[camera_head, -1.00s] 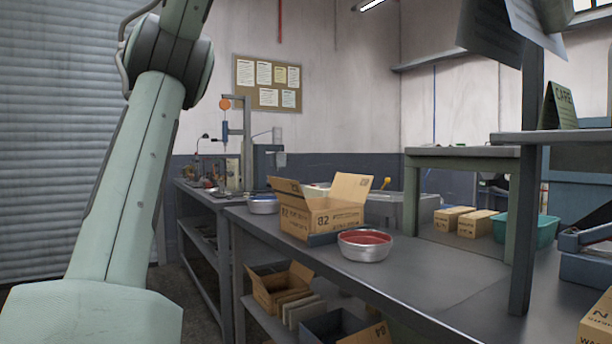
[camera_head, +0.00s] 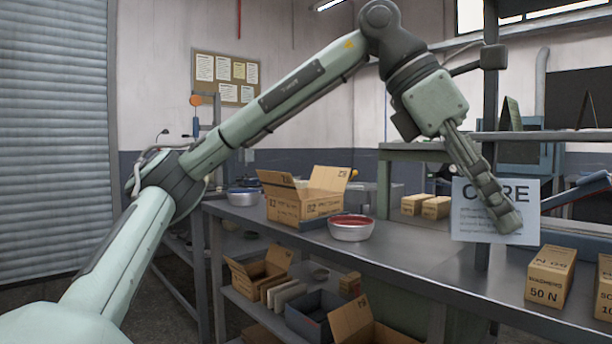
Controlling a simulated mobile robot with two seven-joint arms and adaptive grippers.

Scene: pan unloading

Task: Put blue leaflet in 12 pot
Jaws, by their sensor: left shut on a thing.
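My left gripper (camera_head: 503,212) is shut on a pale blue-grey leaflet (camera_head: 468,222) with large dark lettering. The fingers point down in front of the sheet and cover part of its print. The leaflet hangs nearly upright above the workbench (camera_head: 415,262), right of the pots. A metal pot with a red inside (camera_head: 351,230) stands at the bench's front edge. A second metal pot with a blue inside (camera_head: 243,198) stands further back on the left. I cannot read a 12 on either pot. My right gripper is not in view.
An open cardboard box (camera_head: 297,207) stands behind the red pot. Small cartons (camera_head: 425,206) sit under a raised shelf, and a box marked 50 N (camera_head: 549,277) stands at the right. A dark post (camera_head: 482,258) rises behind the leaflet.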

